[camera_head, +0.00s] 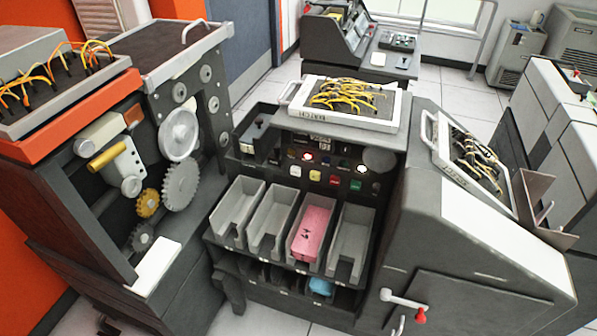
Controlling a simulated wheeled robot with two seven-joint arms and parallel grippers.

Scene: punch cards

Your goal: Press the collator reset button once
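The collator (228,178) stands in the middle of the head view, with a dark control panel above a row of grey card bins. On the panel is a row of square buttons: a whitish one (295,171), a yellow one (315,176), a red one (334,180) and a green one (355,185). Their labels are too small to read, so I cannot tell which one is the reset button. Small round lamps sit above them, and one lamp (308,157) glows bright. Neither of my grippers is in view.
Pink cards (311,228) fill one bin, and a blue item (321,286) lies below. A wired plugboard (295,113) rests on top. An open gear machine (165,190) stands left. A sloped grey cabinet (470,240) with a red-knobbed crank (420,315) stands right.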

